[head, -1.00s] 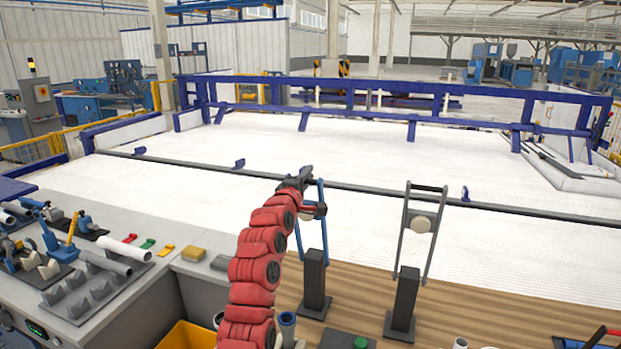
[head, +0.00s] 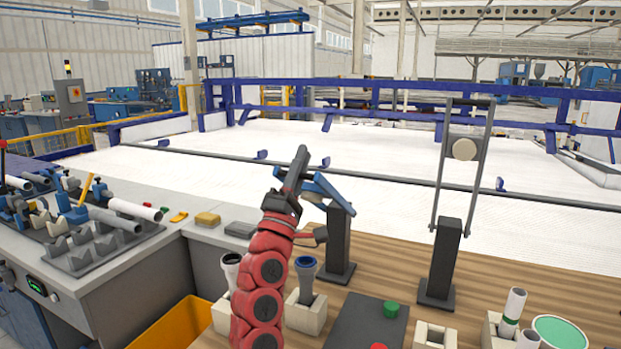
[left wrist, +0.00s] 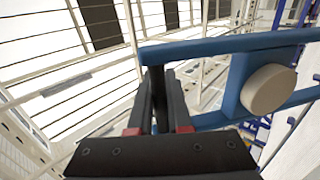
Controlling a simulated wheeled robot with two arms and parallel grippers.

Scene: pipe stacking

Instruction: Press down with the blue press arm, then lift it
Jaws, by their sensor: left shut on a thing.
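The blue press arm (head: 331,191) is swung down to a low slant on its black post (head: 339,242), at the middle of the wooden table. My left gripper (head: 300,163) is shut on the arm's handle end, left of the post. In the left wrist view, the black fingers of this gripper (left wrist: 157,85) close around the end bar of the blue frame (left wrist: 228,45). A round beige pad (left wrist: 268,90) sits between the frame's side bars. What lies under the pad is mostly hidden by my red arm. My right gripper is not in view.
A grey press arm (head: 485,155) stands upright on a second black post (head: 446,255) to the right. Pipe pieces in beige holders (head: 304,314) and a dark panel with a green button (head: 391,309) are at the front. A grey bench (head: 120,255) with pipes is at left.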

